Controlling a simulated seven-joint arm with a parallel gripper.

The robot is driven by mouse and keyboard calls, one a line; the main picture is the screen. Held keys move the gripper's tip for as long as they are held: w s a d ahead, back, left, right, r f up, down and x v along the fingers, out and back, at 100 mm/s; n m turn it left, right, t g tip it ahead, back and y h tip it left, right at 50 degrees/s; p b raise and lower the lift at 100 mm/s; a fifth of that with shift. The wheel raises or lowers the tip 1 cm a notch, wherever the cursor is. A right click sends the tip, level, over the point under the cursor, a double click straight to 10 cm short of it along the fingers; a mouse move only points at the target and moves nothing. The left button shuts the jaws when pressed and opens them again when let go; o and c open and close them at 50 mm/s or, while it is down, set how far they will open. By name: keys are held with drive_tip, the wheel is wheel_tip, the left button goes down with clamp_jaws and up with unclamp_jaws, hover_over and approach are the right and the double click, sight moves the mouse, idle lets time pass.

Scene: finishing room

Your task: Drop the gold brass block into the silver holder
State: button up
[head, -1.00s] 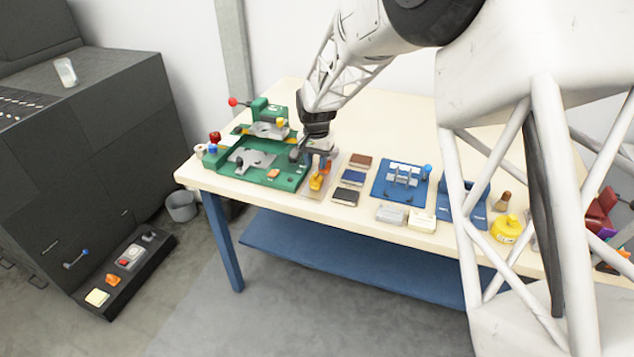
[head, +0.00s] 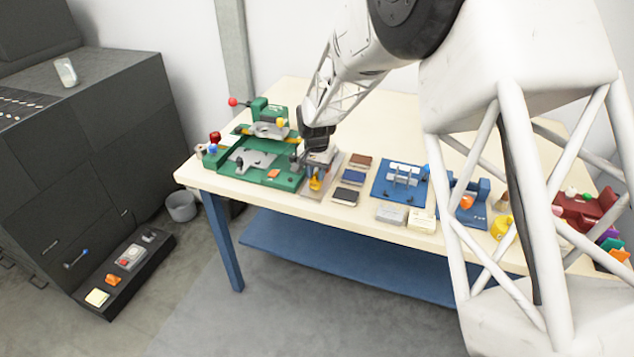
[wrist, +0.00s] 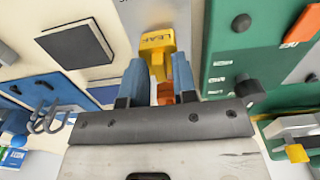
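My gripper (wrist: 160,78) has its two blue fingers apart, straddling the near end of a yellow piece marked LEAK (wrist: 158,40). A small orange part (wrist: 165,93) shows between the fingers, and I cannot tell if they touch it. In the head view my gripper (head: 318,148) hangs low over a grey plate by the green fixture, just behind the yellow piece (head: 315,184). I cannot tell for sure which piece is the gold brass block. A silver rack (head: 404,176) stands on a blue base to the right; it may be the silver holder.
The green fixture (head: 236,160) with clamps is left of my gripper. Brown, blue and black blocks (head: 352,177) lie close on the right. A blue bracket (head: 470,205) with an orange piece stands farther right. The table's back is clear.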

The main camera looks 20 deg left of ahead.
sight(316, 174)
clamp_jaws()
drive_tip(key=shift+r, duration=0.1)
drive_tip(key=shift+r, duration=3.7)
drive_tip(key=shift+w+a, duration=0.1)
drive_tip(key=shift+a, duration=0.05)
drive_tip(key=w+a+r+m, duration=0.2)
drive_tip(key=w+a, duration=0.5)
drive_tip(key=a, duration=0.5)
drive_tip(key=w+a+r+m, duration=0.2)
drive_tip(key=w+a, duration=0.6)
drive_tip(key=a, duration=0.5)
drive_tip(key=shift+w+r+m, duration=0.15)
drive_tip(key=shift+r+m, duration=0.15)
drive_tip(key=shift+r, duration=0.2)
drive_tip(key=shift+a, duration=0.1)
